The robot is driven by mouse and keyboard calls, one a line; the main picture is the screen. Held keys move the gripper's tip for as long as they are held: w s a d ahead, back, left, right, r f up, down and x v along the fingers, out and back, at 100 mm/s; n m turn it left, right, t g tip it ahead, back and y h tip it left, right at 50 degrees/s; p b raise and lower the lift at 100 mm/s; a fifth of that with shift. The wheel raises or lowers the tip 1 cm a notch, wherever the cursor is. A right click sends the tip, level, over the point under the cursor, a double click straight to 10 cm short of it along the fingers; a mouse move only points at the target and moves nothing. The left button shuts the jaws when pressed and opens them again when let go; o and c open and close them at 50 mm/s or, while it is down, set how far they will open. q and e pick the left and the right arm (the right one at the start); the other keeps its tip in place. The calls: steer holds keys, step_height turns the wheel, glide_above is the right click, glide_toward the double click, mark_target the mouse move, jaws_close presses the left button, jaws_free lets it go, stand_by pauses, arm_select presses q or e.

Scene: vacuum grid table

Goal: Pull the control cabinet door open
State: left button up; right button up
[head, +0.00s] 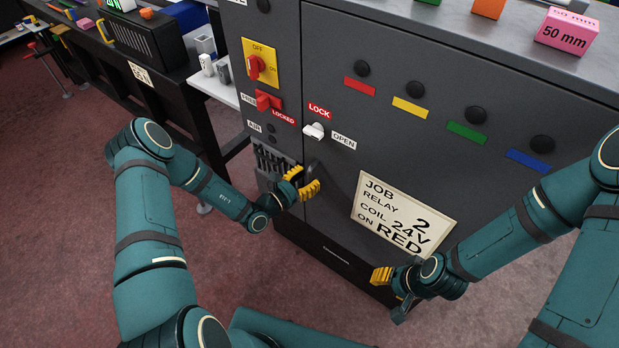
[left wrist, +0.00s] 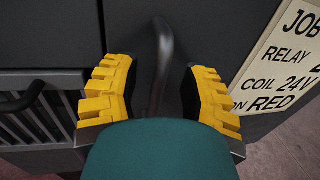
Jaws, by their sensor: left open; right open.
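The control cabinet door (head: 350,165) is a dark grey panel that looks shut, flush with the cabinet front. A curved dark handle (head: 312,169) stands near its left edge; in the left wrist view the handle (left wrist: 161,65) rises between the two yellow fingers. My left gripper (head: 302,184) is open, with a finger on either side of the handle and visible gaps. A white latch knob (head: 314,131) sits above the handle between the LOCK and OPEN labels; its exact setting is hard to tell. My right gripper (head: 388,292) is open and empty, low in front of the cabinet.
A job card (head: 403,222) is on the door's lower part. A red rotary switch (head: 262,67), a red lever (head: 268,101) and a vent grille (head: 272,163) are left of the door. Black knobs with coloured strips (head: 409,107) run along the front. Carpeted floor (head: 250,290) is open ahead.

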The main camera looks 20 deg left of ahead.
arm_select(q)
steer(key=shift+w+d, duration=0.3)
steer(key=shift+w, duration=0.1)
jaws_close()
steer(key=shift+s+a, duration=0.1)
steer(key=shift+s, duration=0.05)
